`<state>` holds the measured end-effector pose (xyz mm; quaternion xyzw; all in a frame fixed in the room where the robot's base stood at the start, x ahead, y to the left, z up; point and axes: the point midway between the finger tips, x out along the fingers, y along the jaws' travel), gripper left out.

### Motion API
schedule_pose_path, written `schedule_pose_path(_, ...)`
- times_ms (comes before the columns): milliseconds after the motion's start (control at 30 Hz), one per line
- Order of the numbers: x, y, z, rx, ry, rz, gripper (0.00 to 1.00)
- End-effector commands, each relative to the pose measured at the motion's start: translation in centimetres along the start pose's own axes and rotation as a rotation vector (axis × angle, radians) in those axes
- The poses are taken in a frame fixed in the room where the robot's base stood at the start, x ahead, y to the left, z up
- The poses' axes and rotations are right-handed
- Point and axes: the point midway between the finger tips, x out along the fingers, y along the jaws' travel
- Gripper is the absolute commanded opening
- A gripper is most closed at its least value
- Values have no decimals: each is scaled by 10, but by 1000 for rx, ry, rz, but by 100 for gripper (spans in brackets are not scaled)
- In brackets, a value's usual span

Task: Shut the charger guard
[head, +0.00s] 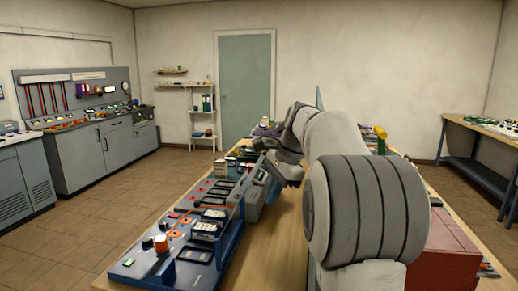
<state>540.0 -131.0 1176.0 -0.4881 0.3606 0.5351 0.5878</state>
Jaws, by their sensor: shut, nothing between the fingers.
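The blue charger board (148,266) runs along the left side of the wooden table, with several dark bays, orange marks and small battery-like blocks. A grey box-like unit (252,206) with a dark sloped face stands at its right edge; I cannot tell for sure whether it is the charger guard. My arm reaches away from me over the table and bends left. My gripper (268,168) is at its far end, close above the grey unit. It is small and partly covered by my wrist, and looks shut and empty. I cannot tell whether it touches the unit.
A red box (446,250) stands on the table at the right, partly behind my arm. A grey workbench (95,155) lines the left wall, and another table (480,135) stands at the right. A shelf (201,118) and green door (245,90) are at the back. The left floor is clear.

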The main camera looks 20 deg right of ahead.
Motion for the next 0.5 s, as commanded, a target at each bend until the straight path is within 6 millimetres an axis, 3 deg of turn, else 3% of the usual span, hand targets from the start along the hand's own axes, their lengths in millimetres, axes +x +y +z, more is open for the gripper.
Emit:
schedule_pose_path(33,-45,-20,-10,100,-18,-17,0)
schedule_pose_path(200,-116,-52,-42,374,-83,-51,0)
schedule_pose_path(333,-160,-65,-63,535,-123,-66,0)
schedule_pose_path(500,-188,-70,-79,654,-155,-73,0)
